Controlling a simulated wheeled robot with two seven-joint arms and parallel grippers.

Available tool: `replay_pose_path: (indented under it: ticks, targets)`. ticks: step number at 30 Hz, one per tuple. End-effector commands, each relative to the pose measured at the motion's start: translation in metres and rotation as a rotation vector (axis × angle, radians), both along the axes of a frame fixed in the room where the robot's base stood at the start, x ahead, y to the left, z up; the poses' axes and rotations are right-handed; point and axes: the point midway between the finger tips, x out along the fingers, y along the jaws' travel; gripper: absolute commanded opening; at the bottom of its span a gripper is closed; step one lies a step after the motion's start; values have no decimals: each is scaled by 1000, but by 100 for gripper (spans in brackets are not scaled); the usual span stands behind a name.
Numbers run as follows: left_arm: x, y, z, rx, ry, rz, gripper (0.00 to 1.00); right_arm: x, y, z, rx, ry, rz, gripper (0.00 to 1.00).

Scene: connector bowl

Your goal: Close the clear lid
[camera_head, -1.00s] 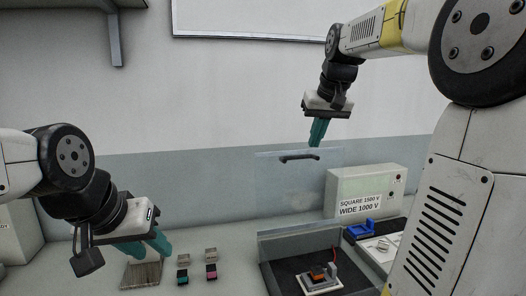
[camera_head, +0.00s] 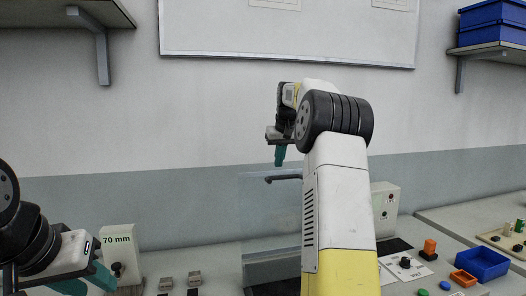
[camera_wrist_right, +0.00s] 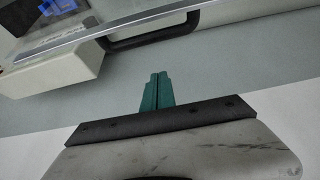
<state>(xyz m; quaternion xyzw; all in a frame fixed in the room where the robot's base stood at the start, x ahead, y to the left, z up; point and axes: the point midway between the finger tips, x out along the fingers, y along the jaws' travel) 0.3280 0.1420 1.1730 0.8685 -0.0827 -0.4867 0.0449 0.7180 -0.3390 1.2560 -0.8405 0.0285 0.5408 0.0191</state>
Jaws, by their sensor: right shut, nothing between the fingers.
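The clear lid (camera_head: 258,215) stands raised, roughly upright, behind the open dark box (camera_head: 272,268) in the head view. Its black handle (camera_head: 283,179) is at the top edge. My right gripper (camera_head: 280,156) is just above the handle, with its teal fingers pointing down. In the right wrist view, the right fingertips (camera_wrist_right: 156,76) are together and empty, apart from the handle (camera_wrist_right: 150,30). My left gripper (camera_head: 88,282) is low at the left, with its teal fingers apart. My right arm hides the right part of the lid and box.
A white "70 mm" block (camera_head: 118,245) stands beside my left gripper. Small connectors (camera_head: 180,281) lie left of the box. A white instrument box (camera_head: 385,205) is behind my right arm.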

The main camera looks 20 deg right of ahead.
Motion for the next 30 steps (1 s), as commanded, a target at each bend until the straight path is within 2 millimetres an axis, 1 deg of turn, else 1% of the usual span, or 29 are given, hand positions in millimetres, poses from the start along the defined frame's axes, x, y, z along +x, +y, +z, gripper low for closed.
replay_pose_path:
  ticks: [1,4,6,9,15,30]
  targets:
    - [0,0,0,0,0,0,36,4,0,-11,1,3,0,0]
    - [0,0,0,0,0,0,36,13,-1,-31,1,4,0,0]
    - [0,0,0,0,0,0,36,0,0,-26,-1,-3,-1,0]
    - [0,0,0,0,0,0,36,-12,1,-28,0,-2,0,0]
    - [0,0,0,0,0,0,36,-26,2,-29,0,-1,0,0]
    - [0,0,0,0,0,0,36,-29,2,-29,0,-6,0,0]
